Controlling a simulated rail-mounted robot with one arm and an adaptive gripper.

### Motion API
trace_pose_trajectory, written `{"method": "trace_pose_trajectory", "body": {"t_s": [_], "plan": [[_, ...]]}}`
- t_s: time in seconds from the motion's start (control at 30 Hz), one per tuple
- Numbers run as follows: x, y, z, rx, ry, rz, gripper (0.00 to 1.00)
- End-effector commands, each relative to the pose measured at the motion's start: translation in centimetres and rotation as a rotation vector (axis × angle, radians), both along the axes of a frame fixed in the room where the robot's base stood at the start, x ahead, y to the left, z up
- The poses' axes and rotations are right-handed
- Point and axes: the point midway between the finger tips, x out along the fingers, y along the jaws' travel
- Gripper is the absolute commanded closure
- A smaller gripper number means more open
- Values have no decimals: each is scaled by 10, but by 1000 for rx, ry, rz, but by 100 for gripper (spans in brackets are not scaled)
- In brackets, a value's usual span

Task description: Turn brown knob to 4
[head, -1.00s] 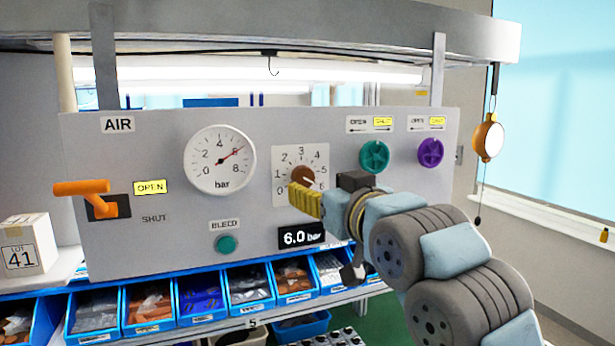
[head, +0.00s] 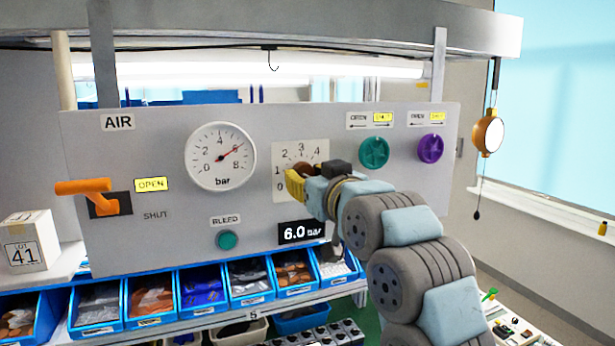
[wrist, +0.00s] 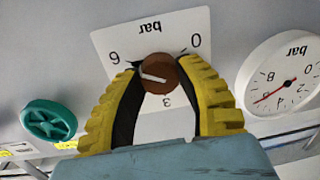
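The brown knob (wrist: 160,73) sits at the middle of a white dial plate (wrist: 105,38), which appears upside down in the wrist view. Its white pointer line points toward the 6 side. Firm contact cannot be made out. The display (head: 301,233) below reads 6.0 bar.
A pressure gauge (head: 220,156) is left of the dial. A teal knob (head: 373,153) and a purple knob (head: 431,149) are to the right. An orange lever (head: 88,194) and a green bleed button (head: 227,239) are also on the panel. Blue bins (head: 202,290) line the shelf below.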

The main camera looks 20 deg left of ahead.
Motion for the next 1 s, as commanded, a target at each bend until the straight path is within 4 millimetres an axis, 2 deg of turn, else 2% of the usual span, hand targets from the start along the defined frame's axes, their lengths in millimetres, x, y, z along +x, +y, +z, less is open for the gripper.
{"method": "trace_pose_trajectory", "body": {"t_s": [0.1,0.57,1.0], "plan": [[0,0,0,-1,1,0,99],[0,0,-3,-35,-29,1,100],[1,0,-6,-274,-251,0,100]]}}
